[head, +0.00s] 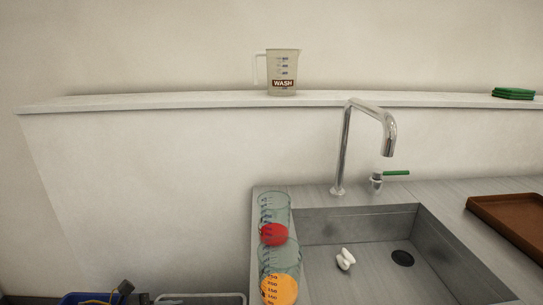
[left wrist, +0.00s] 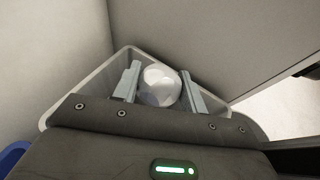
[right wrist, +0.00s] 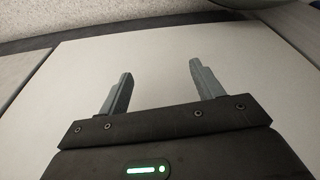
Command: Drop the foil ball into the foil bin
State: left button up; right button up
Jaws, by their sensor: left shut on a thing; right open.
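The foil ball (left wrist: 159,86) is a pale silvery crumpled ball in the left wrist view. My left gripper (left wrist: 160,70) is shut on it, one finger on each side. Below and around them is a pale, light-walled bin (left wrist: 85,88), apparently the foil bin; no label shows, and its floor is largely hidden. The ball appears over the bin's opening; its exact height above it is unclear. A light-rimmed bin (head: 200,297) shows at the bottom edge of the head view. My right gripper (right wrist: 160,68) is open and empty before a plain pale surface.
A blue bin (head: 88,299) stands left of the light-rimmed bin. Two measuring beakers, with a red ball (head: 273,234) and an orange ball (head: 279,289), stand left of the sink (head: 335,265). A wash jug (head: 283,72) is on the shelf. A brown tray (head: 500,212) lies right.

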pick_arm(q)
notch_tip(320, 180, down, 4)
jog(key=shift+r+b, duration=0.25)
jog(key=shift+b, duration=0.3)
jog(key=shift+f+b, duration=0.3)
jog(key=shift+f, duration=0.6)
pick_arm(e)
jog(key=shift+d+r, duration=0.1)
jog(key=shift+r, duration=2)
pick_arm(q)
jog(key=o, duration=1)
jog(key=shift+o, duration=0.2)
pick_arm(e)
jog(key=shift+s, duration=0.1)
pick_arm(q)
jog(key=shift+a, duration=0.1)
jog(key=v, duration=1)
jog(key=shift+a+r, duration=0.2)
pick_arm(e)
jog(key=shift+s+r, duration=0.1)
jog(key=shift+r, duration=0.4)
